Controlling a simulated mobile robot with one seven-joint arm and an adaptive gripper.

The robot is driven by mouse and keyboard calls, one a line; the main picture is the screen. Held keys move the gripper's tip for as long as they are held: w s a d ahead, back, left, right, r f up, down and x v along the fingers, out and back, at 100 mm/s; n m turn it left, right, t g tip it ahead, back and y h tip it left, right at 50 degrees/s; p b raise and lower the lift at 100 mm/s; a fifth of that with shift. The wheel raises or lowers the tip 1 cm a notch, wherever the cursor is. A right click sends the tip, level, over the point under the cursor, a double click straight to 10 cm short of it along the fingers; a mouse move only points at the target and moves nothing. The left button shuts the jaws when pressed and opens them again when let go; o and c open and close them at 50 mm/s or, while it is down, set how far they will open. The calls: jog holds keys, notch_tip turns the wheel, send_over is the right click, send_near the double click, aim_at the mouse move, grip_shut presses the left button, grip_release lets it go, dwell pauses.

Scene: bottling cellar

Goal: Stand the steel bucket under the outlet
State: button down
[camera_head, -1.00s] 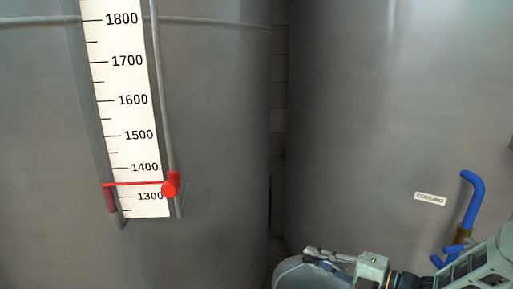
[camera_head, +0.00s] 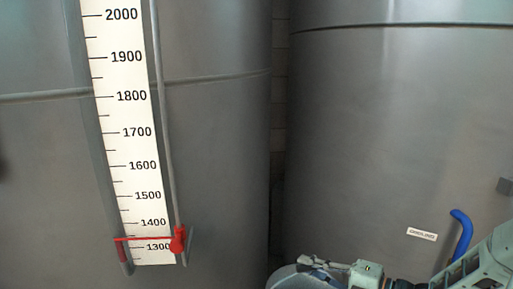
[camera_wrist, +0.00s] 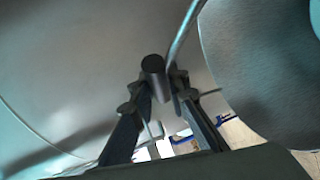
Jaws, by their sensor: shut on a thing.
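The steel bucket (camera_head: 288,278) shows only as part of a grey round rim at the bottom edge of the head view; most of it is out of frame. My gripper (camera_head: 318,263) is at that rim. In the wrist view my gripper (camera_wrist: 166,84) is shut around a dark cylindrical grip (camera_wrist: 153,66) with a thin metal rod rising beside it, seemingly the bucket's handle. Large grey curved surfaces fill that view; I cannot tell which is bucket and which is tank. I cannot make out the outlet's mouth in either view.
A tank with a level scale (camera_head: 136,130) and red pointer (camera_head: 177,240) stands left. Another tank (camera_head: 390,130) with a small label (camera_head: 422,234) and a blue bent pipe or handle (camera_head: 461,230) stands right. A narrow dark gap separates them.

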notch_tip(320, 180, up, 16)
jog(key=p, duration=1.8)
jog(key=shift+f+p, duration=0.15)
jog(key=shift+p, duration=0.25)
